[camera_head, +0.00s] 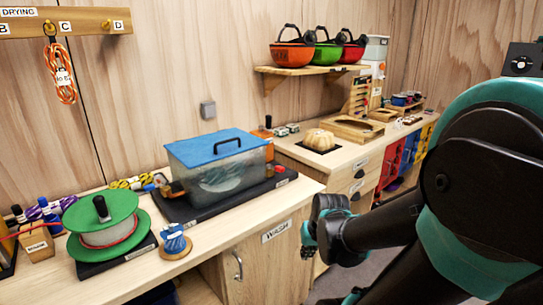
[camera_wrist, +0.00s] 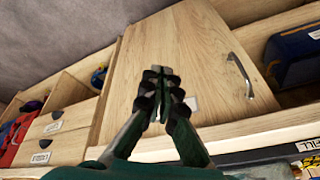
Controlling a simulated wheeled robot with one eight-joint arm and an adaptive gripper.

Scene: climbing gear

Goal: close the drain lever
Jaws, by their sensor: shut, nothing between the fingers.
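A clear wash box (camera_head: 235,170) with a blue lid and black handle stands on a black tray on the counter. A small orange-red fitting (camera_head: 174,190) sits low at the box's left end. I cannot make out for sure which part is the drain lever, or its position. My gripper (camera_head: 309,242) is shut and empty, in front of the counter edge, to the right of the box and apart from it. In the wrist view my gripper's fingers (camera_wrist: 163,95) are together in front of the wooden cabinet door (camera_wrist: 200,60).
A green rope spool (camera_head: 103,220) and a blue brush-like item (camera_head: 174,240) stand left on the counter. The cabinet door marked WASH has a metal handle (camera_head: 238,266). Helmets (camera_head: 292,48) sit on a wall shelf. A pale ribbed object (camera_head: 319,140) is on the right counter.

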